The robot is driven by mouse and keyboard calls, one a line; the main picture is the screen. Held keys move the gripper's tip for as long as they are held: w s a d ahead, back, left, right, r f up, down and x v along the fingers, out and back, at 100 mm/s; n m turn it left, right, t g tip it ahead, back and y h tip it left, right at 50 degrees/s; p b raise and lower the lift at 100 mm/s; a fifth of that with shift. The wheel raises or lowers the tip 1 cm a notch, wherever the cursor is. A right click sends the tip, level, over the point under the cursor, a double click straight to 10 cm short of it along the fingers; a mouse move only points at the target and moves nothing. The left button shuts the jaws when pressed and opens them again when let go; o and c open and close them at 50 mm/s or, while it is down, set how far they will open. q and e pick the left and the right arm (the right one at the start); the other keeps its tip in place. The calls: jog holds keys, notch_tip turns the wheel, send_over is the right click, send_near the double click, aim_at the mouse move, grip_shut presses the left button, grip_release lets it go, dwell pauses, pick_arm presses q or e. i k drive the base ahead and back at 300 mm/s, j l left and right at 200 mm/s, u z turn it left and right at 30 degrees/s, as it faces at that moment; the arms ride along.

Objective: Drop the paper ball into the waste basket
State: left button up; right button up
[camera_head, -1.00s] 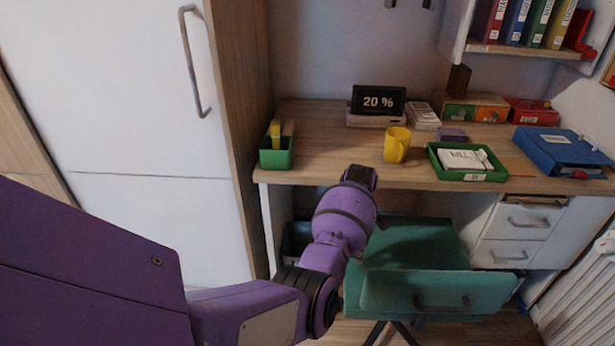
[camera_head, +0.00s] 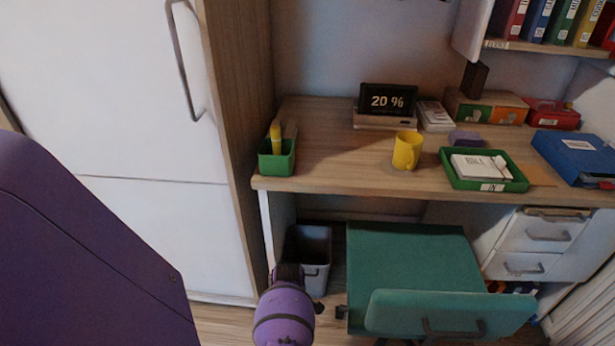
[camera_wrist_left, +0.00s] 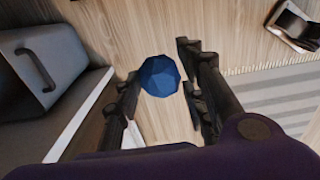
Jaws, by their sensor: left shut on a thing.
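The paper ball (camera_wrist_left: 160,76) is a dark blue faceted ball in the left wrist view. My left gripper (camera_wrist_left: 161,79) is shut on it, with a dark finger on each side. In the head view my left gripper (camera_head: 289,272) is low, just in front of the waste basket, and its fingers and the ball are hidden there. The waste basket (camera_head: 318,274) is a grey open bin on the floor under the desk's left end. In the left wrist view a grey box with a handle, seemingly the basket (camera_wrist_left: 62,50), is at upper left, apart from the ball. My right gripper is out of view.
A green chair (camera_head: 410,265) stands right of the basket. The desk (camera_head: 335,175) overhangs the basket and carries a yellow mug (camera_head: 407,150), a green tray (camera_head: 462,181) and a green pen box (camera_head: 277,165). A tall white cabinet (camera_head: 150,220) is on the left.

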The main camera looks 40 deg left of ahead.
aim_at(308, 267)
jog(key=i+j, duration=0.95)
jog(key=j, duration=0.25)
